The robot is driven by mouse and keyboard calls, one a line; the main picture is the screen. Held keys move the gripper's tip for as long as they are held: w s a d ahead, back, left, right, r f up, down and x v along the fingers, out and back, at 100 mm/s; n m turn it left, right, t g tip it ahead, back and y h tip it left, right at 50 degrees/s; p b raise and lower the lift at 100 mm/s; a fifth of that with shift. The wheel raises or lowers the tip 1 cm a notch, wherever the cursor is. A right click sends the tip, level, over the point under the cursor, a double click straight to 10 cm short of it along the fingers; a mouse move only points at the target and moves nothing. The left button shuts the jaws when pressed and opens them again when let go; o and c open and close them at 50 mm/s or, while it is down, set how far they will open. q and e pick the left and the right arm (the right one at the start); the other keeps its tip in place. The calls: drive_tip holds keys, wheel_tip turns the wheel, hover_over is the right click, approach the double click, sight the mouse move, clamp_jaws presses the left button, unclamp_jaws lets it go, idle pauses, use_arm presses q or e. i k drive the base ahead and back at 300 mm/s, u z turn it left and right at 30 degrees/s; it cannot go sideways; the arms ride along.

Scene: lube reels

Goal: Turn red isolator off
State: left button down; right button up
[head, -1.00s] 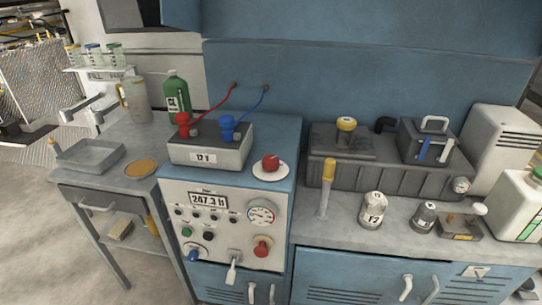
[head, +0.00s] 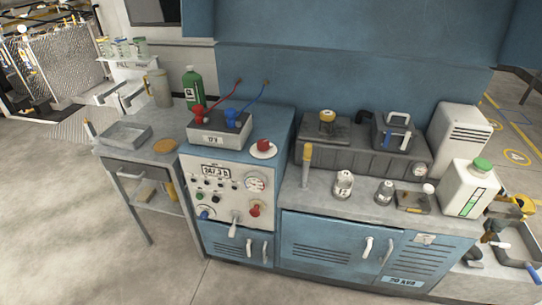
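A red knob (head: 263,145) sits on a white round plate on top of the blue control cabinet (head: 281,128). A second red knob (head: 255,210) is on the cabinet's sloped grey front panel (head: 230,172), below a round dial gauge (head: 255,184). I cannot tell from the picture which red knob is the isolator, or its on or off position. The panel also has a numeric display (head: 216,171), a blue knob (head: 204,214) and a white lever (head: 234,226). Neither of my grippers is in view.
A 12 V battery box (head: 218,138) with red and blue clamps stands on the cabinet. A side table (head: 135,165) with a tray is at left. A grey bench (head: 330,205) with bottles and a long dark case is at right. The floor in front is clear.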

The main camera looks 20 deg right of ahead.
sight(263, 145)
drive_tip(key=u, duration=0.2)
drive_tip(key=i, duration=1.2)
drive_tip(key=z, duration=0.3)
